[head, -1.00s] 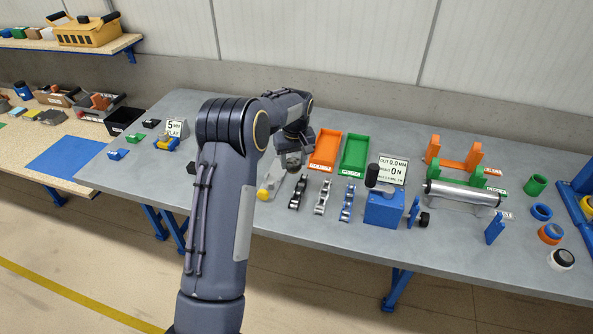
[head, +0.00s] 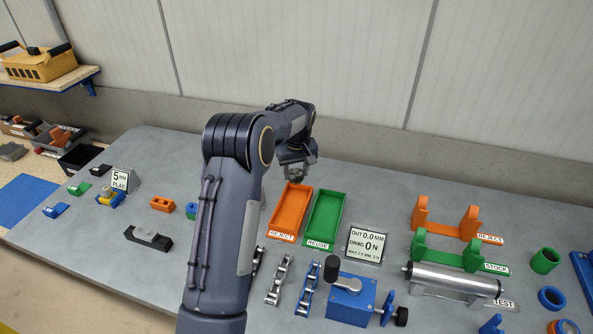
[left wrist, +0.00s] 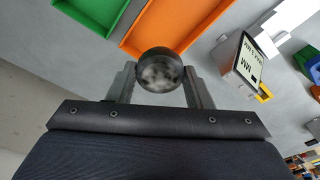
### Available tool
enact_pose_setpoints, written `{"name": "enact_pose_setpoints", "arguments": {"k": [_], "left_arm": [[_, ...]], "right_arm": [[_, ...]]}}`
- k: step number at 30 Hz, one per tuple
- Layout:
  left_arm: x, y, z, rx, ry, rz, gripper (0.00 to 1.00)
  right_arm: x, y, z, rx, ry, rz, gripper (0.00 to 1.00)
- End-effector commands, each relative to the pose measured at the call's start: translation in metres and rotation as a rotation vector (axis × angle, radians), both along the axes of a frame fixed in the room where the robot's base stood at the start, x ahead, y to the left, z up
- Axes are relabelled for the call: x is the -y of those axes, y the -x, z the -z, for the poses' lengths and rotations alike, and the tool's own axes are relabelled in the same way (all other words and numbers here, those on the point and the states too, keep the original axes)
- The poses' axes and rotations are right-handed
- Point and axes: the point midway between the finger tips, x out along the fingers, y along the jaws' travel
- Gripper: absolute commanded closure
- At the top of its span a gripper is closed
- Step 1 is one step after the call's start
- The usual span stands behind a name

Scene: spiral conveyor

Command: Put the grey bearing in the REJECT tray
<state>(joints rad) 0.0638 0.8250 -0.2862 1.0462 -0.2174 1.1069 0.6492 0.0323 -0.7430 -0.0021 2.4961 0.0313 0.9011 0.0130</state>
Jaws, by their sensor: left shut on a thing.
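My left gripper (head: 297,174) is near the far end of the orange REJECT tray (head: 272,227) in the head view. In the left wrist view its fingers (left wrist: 159,86) are shut on the round grey bearing (left wrist: 160,68). The bearing's face looks mottled grey with a dark rim. The orange tray (left wrist: 122,46) lies just beyond the bearing in that view; the height of the bearing over the tray is hard to tell. The tray's visible floor is empty. My right gripper is in neither view.
The green REUSE tray (head: 342,198) stands right beside the orange one. A readout sign (head: 366,244) and a blue fixture (head: 352,300) stand further right. Chain pieces (head: 279,279) lie in front of the trays. Orange and green cradles and a steel roller (head: 455,282) stand at the right.

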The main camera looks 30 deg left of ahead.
Motion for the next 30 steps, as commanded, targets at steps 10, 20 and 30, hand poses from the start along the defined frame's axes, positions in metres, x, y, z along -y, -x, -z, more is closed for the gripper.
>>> {"name": "enact_pose_setpoints", "arguments": {"k": [10, 20, 30], "left_arm": [[0.000, 0.000, 0.000, 0.000, 0.000, 0.001, 0.77], [0.000, 0.000, 0.017, 0.000, 0.000, 0.001, 0.77], [0.000, 0.000, 0.057, -0.001, 0.001, 0.000, 0.77]], "right_arm": [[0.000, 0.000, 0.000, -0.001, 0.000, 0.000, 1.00], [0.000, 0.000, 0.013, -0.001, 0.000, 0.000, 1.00], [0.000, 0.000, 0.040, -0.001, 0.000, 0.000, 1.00]]}}
